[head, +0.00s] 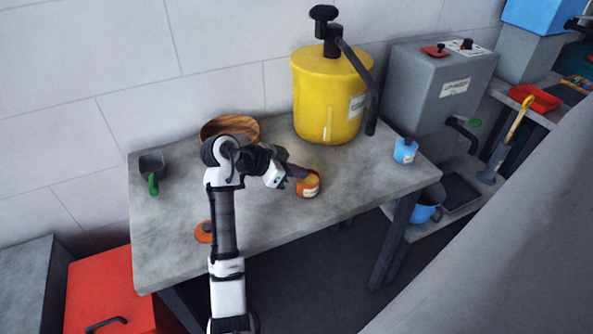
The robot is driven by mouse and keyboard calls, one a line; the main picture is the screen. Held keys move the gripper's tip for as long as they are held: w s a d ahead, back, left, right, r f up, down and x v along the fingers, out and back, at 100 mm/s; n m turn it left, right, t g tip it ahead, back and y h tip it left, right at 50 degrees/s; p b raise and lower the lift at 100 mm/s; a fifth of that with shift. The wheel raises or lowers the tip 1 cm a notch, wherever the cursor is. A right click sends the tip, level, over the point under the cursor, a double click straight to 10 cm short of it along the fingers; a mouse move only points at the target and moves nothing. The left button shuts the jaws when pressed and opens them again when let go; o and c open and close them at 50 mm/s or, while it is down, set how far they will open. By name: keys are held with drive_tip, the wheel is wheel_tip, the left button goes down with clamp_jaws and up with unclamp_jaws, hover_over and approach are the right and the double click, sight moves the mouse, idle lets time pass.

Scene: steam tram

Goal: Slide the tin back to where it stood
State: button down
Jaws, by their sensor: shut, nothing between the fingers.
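An orange tin (308,187) with a pale label stands upright on the grey table (345,183), in front of the yellow drum. My gripper (300,173) is shut and empty. Its fingertips reach the tin's upper left side from the left. I cannot tell whether they touch it. A second, light blue tin (405,151) stands at the table's right end, apart from my gripper.
A yellow drum (318,100) with a black lever stands at the back. A wooden bowl (245,124) is behind my arm. A dark scoop (152,167) with a green handle is at the left. A grey machine (440,80) stands right of the table. The table's front middle is clear.

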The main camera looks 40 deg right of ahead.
drive_tip(key=w+a, duration=0.1)
drive_tip(key=a, duration=0.2)
drive_tip(key=w+a, duration=0.1)
drive_tip(key=a, duration=0.3)
drive_tip(key=w+a, duration=0.1)
drive_tip(key=a, duration=0.3)
drive_tip(key=shift+r, duration=0.1)
